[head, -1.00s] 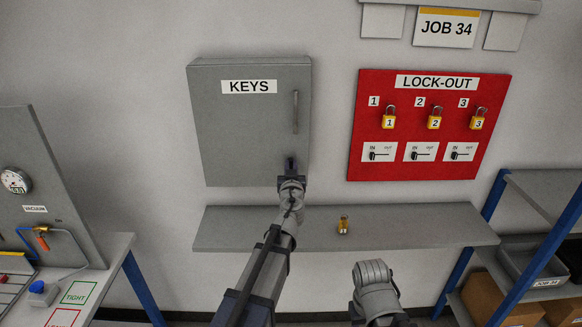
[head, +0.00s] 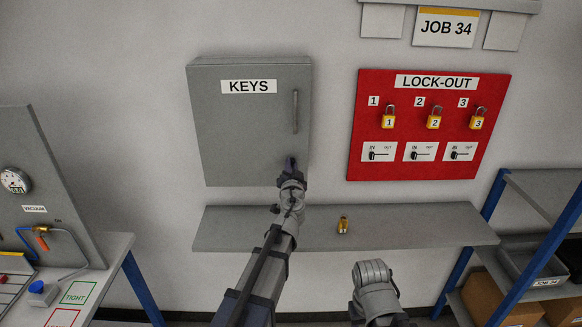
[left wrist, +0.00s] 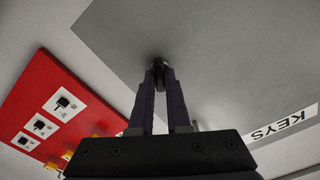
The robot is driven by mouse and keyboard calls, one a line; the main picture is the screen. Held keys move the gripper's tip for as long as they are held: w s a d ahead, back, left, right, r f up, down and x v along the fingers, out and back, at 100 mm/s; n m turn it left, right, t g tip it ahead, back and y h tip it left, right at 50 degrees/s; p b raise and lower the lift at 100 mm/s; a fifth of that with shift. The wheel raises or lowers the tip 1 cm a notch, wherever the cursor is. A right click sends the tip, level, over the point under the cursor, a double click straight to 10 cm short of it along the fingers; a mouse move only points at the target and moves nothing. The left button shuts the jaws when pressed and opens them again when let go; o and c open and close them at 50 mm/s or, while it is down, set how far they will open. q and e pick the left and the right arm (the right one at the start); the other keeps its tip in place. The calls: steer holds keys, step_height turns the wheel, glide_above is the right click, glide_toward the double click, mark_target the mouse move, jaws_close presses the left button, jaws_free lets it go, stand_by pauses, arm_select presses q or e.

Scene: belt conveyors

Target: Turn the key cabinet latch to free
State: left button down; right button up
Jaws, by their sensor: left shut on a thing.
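The grey key cabinet (head: 245,130) hangs shut on the wall, with a KEYS label and a vertical handle (head: 295,112) at its right. My left gripper (head: 290,163) is at the cabinet's lower right. In the left wrist view my left gripper (left wrist: 160,72) is shut on the small dark latch (left wrist: 158,62) on the cabinet door (left wrist: 200,45). In the head view the gripper mostly hides the latch. My right arm shows at the bottom centre, but its fingertips are not visible.
A grey shelf (head: 400,228) runs below the cabinet with a small yellow padlock (head: 342,225) on it. The red LOCK-OUT board (head: 430,125) with padlocks is to the right. A bench (head: 100,270) stands at the left, a blue-post rack (head: 560,230) at the right.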

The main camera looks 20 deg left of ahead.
arm_select(q)
steer(key=m, duration=1.1)
steer(key=shift+d+f, duration=0.1)
steer(key=shift+f, duration=0.05)
steer(key=shift+m, duration=0.5)
steer(key=c, duration=0.9)
jaws_free()
steer(key=shift+s, duration=0.1)
steer(key=v, duration=0.7)
steer(key=shift+s+d, duration=0.15)
steer(key=shift+s, duration=0.15)
